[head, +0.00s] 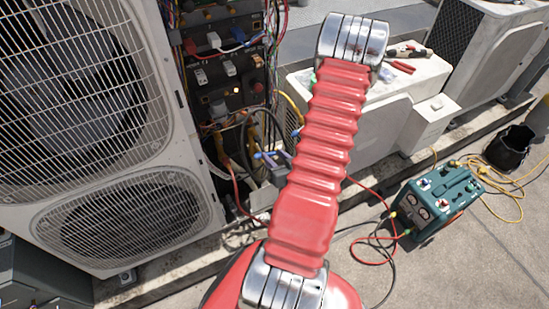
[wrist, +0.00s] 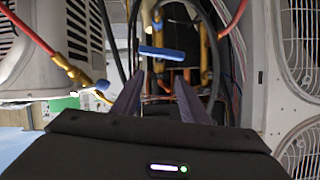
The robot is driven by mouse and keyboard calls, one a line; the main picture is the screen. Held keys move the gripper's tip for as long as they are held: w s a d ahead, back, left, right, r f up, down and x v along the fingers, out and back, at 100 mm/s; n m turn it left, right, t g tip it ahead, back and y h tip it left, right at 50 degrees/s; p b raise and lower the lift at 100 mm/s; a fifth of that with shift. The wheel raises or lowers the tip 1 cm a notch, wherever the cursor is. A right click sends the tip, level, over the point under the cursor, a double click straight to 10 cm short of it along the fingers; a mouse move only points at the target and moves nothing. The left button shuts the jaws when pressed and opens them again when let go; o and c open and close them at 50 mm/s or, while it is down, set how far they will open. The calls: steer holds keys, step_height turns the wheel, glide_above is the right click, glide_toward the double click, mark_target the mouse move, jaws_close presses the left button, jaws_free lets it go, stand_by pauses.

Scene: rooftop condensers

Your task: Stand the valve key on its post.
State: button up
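In the wrist view my gripper (wrist: 159,80) points at the pipes and hoses, its two dark purple-grey fingers apart with a gap between the tips. A blue bar (wrist: 162,53), which looks like the valve key's handle, lies level across the view just above and beyond the fingertips. I see no contact between bar and fingers. Its shaft is hard to make out, and I cannot tell what it rests on. The post cannot be made out for certain. In the head view small blue and purple parts (head: 268,157) show left of my red arm, which hides what lies behind it.
A large condenser (head: 110,120) stands at left beside an open wiring panel (head: 225,70). Hoses crowd the space around the fingers, with a red hose (wrist: 35,30) at left. A teal box (head: 440,200) and a black bucket (head: 510,147) are on the roof at right.

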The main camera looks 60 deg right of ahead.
mark_target(258, 141)
stand_by(0.4)
steer(key=x, duration=1.3)
steer(key=shift+w+d+f, duration=0.15)
steer(key=shift+w+f, duration=0.05)
steer(key=shift+w, duration=0.1)
steer(key=shift+c, duration=0.5)
jaws_close()
stand_by(0.4)
